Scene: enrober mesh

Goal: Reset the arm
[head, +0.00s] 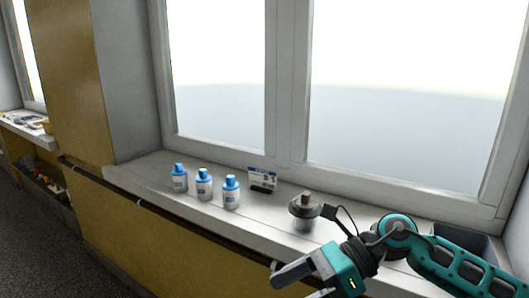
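My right arm comes in from the lower right, over the white window sill (150,177). Its teal and grey gripper (293,287) is near the bottom edge, pointing left. Its two fingers appear spread apart, with nothing visible between them; the lower finger is partly cut off by the frame edge. My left gripper is not in view.
Three white bottles with blue caps (179,178) (203,185) (230,192) stand on the sill. A small card on a dark stand (262,180) and a grey jar with a brown knob (303,212) stand right of them. A dark bin (462,240) is behind my arm. A dark rail (150,206) runs below.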

